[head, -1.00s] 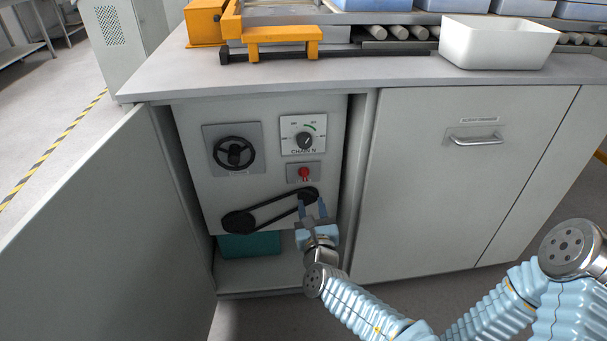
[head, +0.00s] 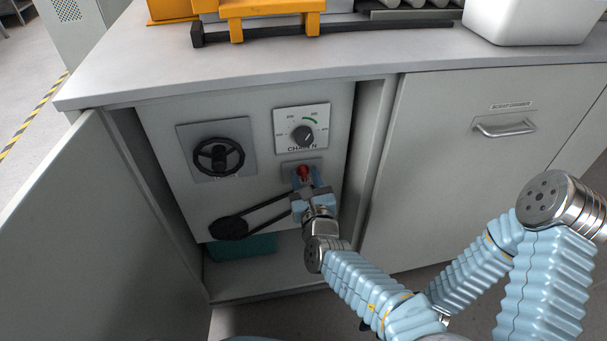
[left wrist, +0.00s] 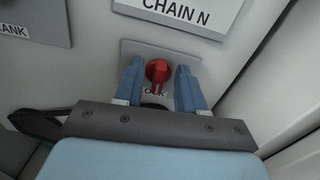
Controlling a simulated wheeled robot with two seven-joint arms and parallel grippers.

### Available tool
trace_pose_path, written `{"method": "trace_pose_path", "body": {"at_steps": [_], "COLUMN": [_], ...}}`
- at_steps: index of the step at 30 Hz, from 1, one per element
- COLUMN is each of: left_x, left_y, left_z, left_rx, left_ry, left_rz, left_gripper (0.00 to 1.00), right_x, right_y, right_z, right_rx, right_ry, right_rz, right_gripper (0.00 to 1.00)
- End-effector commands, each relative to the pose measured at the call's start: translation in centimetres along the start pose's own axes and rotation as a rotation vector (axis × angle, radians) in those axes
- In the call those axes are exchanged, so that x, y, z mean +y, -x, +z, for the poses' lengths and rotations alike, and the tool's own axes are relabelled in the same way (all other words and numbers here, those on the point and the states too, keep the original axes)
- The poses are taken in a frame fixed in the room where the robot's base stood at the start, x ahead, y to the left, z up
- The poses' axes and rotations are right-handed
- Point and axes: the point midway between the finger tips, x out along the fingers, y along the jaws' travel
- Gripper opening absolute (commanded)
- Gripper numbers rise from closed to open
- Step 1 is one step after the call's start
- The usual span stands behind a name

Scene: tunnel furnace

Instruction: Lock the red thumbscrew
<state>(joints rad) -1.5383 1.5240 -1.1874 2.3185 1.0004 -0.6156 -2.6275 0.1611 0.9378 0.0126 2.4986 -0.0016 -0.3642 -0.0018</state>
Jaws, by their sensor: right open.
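The red thumbscrew (head: 303,170) sits on a small grey plate on the recessed cabinet panel, just under the CHAIN N dial. In the left wrist view the red thumbscrew (left wrist: 158,71) shows a round head with a narrow tab pointing down, partly covering a label. My left gripper (head: 303,183) is at the plate. In the left wrist view my left gripper (left wrist: 160,85) has its blue fingers apart, one on each side of the thumbscrew, with narrow gaps visible. Contact cannot be told. My right gripper is not in view.
The dial (head: 303,134) is above and a black handwheel (head: 218,156) is to the left. A black belt (head: 262,214) runs below. The open cabinet door (head: 80,225) stands left, and a closed drawer front (head: 475,170) is right. The worktop (head: 270,62) overhangs the recess.

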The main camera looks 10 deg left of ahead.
Motion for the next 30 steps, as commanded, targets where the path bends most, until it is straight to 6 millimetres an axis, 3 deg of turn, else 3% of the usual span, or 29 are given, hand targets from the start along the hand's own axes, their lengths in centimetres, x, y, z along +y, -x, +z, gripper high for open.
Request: {"method": "trace_pose_path", "body": {"at_steps": [3, 11, 22, 30], "left_x": [0.00, 0.01, 0.06, 0.24], "left_y": [0.00, -0.02, -0.01, -0.02], "left_z": [0.01, 0.00, 0.02, 0.05], "left_rx": [0.000, 0.000, 0.000, -0.001], "left_ry": [0.000, 0.000, 0.025, 0.165], "left_rz": [0.000, 0.000, 0.000, 0.001], "left_gripper": [0.39, 0.00, 0.00, 0.00], "right_x": [0.00, -0.02, -0.08, -0.31], "right_y": [0.01, 0.01, 0.09, 0.41], "right_z": [0.00, 0.00, 0.02, 0.07], "right_rx": [0.000, 0.000, 0.000, -0.002], "right_ry": [0.000, 0.000, 0.001, 0.002], "right_rz": [0.000, 0.000, -0.001, -0.002], "right_gripper": [0.43, 0.43, 0.43, 0.43]}}
